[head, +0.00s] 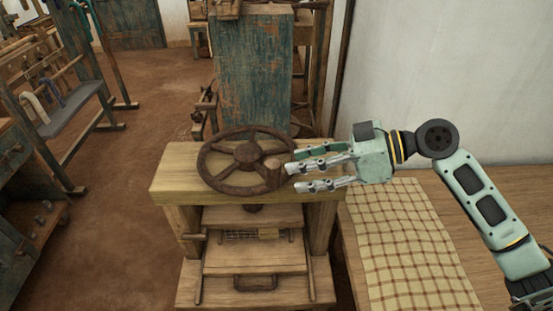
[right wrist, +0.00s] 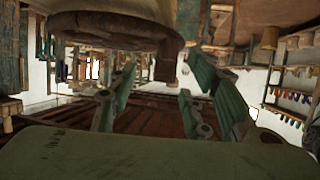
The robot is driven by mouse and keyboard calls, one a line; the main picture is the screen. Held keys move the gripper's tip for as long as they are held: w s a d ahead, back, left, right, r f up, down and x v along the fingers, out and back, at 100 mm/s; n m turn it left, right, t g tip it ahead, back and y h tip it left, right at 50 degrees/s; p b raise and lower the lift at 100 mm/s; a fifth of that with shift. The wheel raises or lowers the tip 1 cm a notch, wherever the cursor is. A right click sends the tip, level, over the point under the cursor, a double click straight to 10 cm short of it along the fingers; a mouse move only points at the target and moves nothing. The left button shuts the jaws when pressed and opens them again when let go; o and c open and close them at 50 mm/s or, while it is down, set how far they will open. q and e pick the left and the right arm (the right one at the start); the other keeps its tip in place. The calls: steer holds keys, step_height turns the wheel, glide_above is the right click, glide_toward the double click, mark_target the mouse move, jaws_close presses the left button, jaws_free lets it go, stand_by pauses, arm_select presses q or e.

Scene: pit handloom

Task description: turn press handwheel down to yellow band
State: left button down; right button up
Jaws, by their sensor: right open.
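The press handwheel (head: 247,152) is a dark brown, rusty spoked wheel lying flat above the top beam of a wooden press (head: 172,186). In the right wrist view the fingers (right wrist: 160,85) are spread, and the wheel's rim (right wrist: 110,25) shows close above. My left gripper is out of view.
A table with a checked cloth (head: 405,240) stands right of the press, against a white wall (head: 440,80). A worn blue-green wooden post (head: 253,70) rises behind the press. Wooden frames (head: 60,110) stand at left. The earthen floor (head: 110,200) between is clear.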

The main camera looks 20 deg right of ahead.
mark_target(274, 172)
steer(key=a+p, duration=0.1)
steer(key=a, duration=0.2)
steer(key=x, duration=0.2)
steer(key=p+x, duration=0.1)
steer(key=x, duration=0.1)
steer(key=shift+w+f+p, duration=0.25)
steer(key=shift+f+p, duration=0.05)
steer(key=shift+f, duration=0.2)
steer(key=shift+d, duration=0.1)
steer(key=c, duration=0.8)
jaws_close()
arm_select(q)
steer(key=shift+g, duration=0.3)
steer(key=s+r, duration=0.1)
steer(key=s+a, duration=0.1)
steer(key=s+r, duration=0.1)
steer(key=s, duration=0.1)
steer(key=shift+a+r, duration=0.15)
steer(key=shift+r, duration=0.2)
